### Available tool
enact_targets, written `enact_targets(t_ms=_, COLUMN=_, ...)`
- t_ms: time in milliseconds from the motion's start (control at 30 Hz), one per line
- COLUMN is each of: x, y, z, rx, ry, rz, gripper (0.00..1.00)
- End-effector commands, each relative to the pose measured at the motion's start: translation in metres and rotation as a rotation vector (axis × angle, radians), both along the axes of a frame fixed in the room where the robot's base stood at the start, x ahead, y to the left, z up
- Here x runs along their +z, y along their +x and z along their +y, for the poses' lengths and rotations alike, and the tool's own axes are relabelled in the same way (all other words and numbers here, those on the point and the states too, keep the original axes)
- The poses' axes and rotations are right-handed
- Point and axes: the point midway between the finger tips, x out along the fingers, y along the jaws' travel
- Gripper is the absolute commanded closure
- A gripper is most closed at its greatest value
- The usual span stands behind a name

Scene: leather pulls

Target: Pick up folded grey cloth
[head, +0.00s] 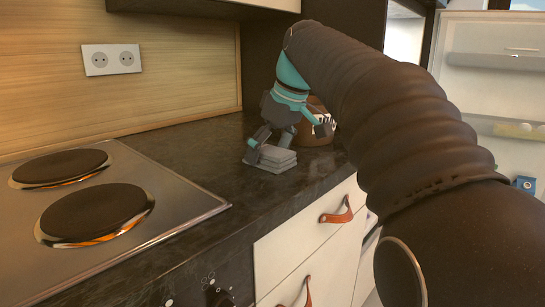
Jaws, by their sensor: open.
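The folded grey cloth (273,158) lies as a small stack of layers on the dark countertop, in the middle of the head view, near the counter's front edge. My gripper (287,140) is open above and around the cloth. One finger comes down at the cloth's left end, close to the countertop. The other finger is raised to the right and stands apart from the cloth. I cannot tell whether the left finger touches the cloth.
A brown rounded object (315,125) stands behind my gripper, partly hidden. A stove with two hotplates (95,213) is at the left. White drawers with leather pulls (337,215) are below the counter. An open fridge (497,100) is at the right. The countertop (215,160) left of the cloth is clear.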

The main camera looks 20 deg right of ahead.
Motion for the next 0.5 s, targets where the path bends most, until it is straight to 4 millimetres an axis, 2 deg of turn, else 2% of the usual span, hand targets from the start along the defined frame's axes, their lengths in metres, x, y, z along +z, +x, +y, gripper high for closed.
enact_targets(t_ms=500, x=-0.0034, y=0.0, z=0.0, rx=0.0, ry=0.0, rz=0.0, gripper=0.03)
